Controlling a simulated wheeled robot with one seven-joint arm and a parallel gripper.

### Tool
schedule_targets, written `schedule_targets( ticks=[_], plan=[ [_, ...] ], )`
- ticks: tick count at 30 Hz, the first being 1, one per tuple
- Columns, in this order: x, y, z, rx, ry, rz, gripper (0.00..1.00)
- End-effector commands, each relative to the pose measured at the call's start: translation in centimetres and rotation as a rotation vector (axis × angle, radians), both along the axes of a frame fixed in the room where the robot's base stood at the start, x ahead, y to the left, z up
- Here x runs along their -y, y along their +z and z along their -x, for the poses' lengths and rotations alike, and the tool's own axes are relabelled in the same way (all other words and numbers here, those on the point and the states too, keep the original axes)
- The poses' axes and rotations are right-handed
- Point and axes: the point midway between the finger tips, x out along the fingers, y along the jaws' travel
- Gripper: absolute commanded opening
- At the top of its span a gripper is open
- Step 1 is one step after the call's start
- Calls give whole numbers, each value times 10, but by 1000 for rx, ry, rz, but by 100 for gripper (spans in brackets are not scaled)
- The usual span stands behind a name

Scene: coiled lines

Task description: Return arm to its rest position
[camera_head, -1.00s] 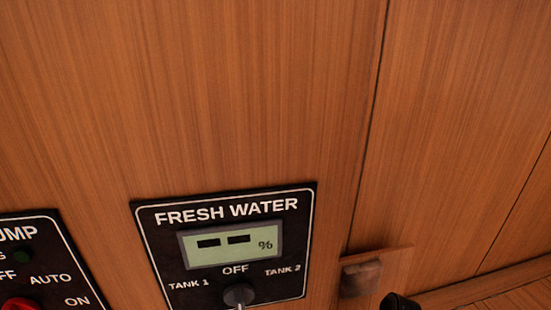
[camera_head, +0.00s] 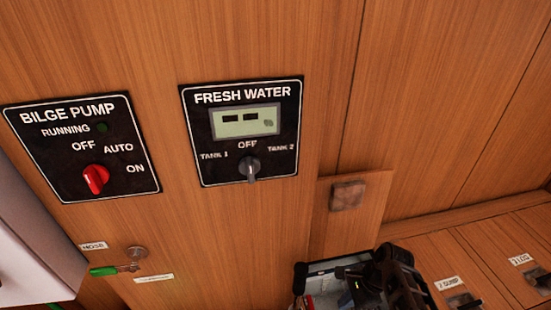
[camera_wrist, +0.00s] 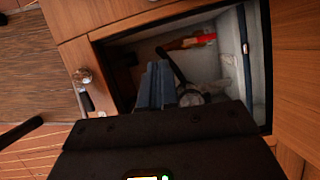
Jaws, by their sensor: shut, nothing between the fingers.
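My gripper (camera_wrist: 156,82) shows in the wrist view with its two blue-grey fingers together and nothing between them. The fingers point into or over an open compartment (camera_wrist: 246,70) with pale inner walls. I cannot tell how deep they reach. In the head view, black parts of my arm (camera_head: 385,275) show at the bottom, right of centre; the fingertips cannot be made out there.
A red-orange item (camera_wrist: 192,42) and a dark hose lie in the compartment. A metal latch (camera_wrist: 82,76) is left of it. The wood wall carries a bilge pump panel (camera_head: 75,140), a fresh water panel (camera_head: 205,165) and a green-handled valve (camera_head: 103,271). Labelled wood fronts (camera_head: 440,250) stand at right.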

Motion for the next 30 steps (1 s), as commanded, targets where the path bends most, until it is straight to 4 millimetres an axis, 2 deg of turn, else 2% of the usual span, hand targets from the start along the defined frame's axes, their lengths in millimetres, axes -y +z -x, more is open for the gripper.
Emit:
schedule_targets(
  ticks=[11,19,23,26,30],
  plan=[
    [5,-19,22,77,40,39,0],
    [12,-40,53,188,104,101,0],
    [17,-50,78,265,156,148,0],
    [22,-56,105,347,213,201,0],
    [28,-53,147,480,313,292,0]
  ],
)
